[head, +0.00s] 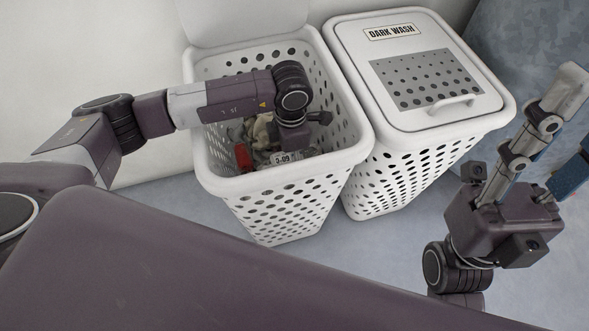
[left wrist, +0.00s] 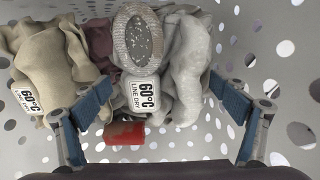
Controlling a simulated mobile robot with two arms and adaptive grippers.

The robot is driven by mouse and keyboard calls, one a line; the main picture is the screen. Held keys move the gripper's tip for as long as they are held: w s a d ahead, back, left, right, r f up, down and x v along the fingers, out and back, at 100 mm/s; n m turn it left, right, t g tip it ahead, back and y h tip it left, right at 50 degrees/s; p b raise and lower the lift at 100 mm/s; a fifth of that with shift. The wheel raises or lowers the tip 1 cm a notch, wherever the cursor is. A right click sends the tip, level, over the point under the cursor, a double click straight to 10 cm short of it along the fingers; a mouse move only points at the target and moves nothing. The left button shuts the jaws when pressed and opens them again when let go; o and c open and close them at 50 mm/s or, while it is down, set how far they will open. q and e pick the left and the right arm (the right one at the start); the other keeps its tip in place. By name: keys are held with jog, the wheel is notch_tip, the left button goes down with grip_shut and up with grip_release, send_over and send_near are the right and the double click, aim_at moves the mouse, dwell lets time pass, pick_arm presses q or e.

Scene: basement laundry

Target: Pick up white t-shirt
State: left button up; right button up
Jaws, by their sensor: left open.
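A white-grey garment, which looks like the white t-shirt (left wrist: 190,75), lies crumpled in the open white laundry basket (head: 215,180). A white tag (left wrist: 140,92) reading "60°C LINE DRY" lies beside it. My left gripper (left wrist: 160,104) is open inside the basket, its blue-padded fingers spread on either side of the pile, with nothing between them clearly gripped. In the head view its fingers are mostly hidden by my wrist and the basket. My right gripper (head: 562,135) is held up at the right, open and empty, partly cut off by the picture edge.
A beige garment (left wrist: 50,65) with a similar tag, a grey speckled piece (left wrist: 138,38) and a red item (left wrist: 125,132) share the basket. A closed basket labelled "DARK WASH" (head: 400,118) stands to the right. Perforated walls surround my left gripper.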

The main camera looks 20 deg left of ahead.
pick_arm(q)
jog(key=shift+c, duration=0.5)
jog(key=c, duration=1.4)
jog(key=shift+c, duration=0.2)
